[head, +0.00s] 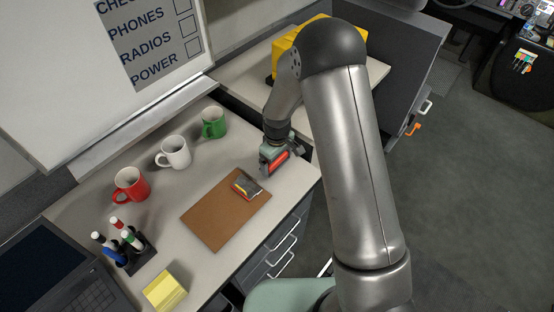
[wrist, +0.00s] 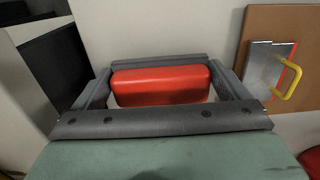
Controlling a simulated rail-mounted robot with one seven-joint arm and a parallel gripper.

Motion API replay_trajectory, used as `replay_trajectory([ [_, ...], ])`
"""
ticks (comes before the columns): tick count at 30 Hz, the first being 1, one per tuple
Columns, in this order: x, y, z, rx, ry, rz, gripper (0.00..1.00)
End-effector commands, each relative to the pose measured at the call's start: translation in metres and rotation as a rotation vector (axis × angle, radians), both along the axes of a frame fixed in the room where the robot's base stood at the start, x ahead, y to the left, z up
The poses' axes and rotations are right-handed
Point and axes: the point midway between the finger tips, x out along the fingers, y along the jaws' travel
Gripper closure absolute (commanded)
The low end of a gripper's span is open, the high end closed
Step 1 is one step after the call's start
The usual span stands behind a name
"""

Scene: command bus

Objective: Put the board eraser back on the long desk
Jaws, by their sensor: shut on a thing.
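The board eraser (wrist: 160,86) is a red block, seen in the wrist view between the two grey fingers of my gripper (wrist: 163,92). In the head view a red side of the eraser (head: 279,162) shows at my gripper (head: 273,158). My gripper is shut on it. The long desk (head: 168,208) is pale and runs along the left. My gripper is low over its far right end, beyond the clipboard. I cannot tell whether the eraser touches the desk.
A brown clipboard (head: 217,216) with a metal clip lies just nearer than my gripper. Green (head: 214,123), white (head: 174,152) and red (head: 131,185) mugs stand along the back. A marker holder (head: 138,258), yellow notes (head: 165,291) and a laptop (head: 60,280) are nearer. A dark gap borders the far end.

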Motion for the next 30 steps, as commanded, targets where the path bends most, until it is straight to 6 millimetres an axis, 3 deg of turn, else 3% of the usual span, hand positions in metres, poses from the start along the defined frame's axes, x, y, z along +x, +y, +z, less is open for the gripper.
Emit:
replay_trajectory([
  [4, 0.0, 0.0, -0.011, 0.001, -0.001, 0.0, 0.23],
  [14, 0.0, 0.0, -0.016, 0.001, -0.002, 0.0, 0.23],
  [15, 0.0, 0.0, -0.015, 0.001, -0.002, 0.0, 0.0],
  [21, 0.0, 0.0, -0.015, 0.0, -0.001, 0.0, 0.0],
  [26, 0.001, 0.001, -0.007, 0.002, -0.004, 0.0, 0.0],
  [30, 0.001, 0.001, 0.017, 0.003, -0.008, 0.0, 0.0],
])
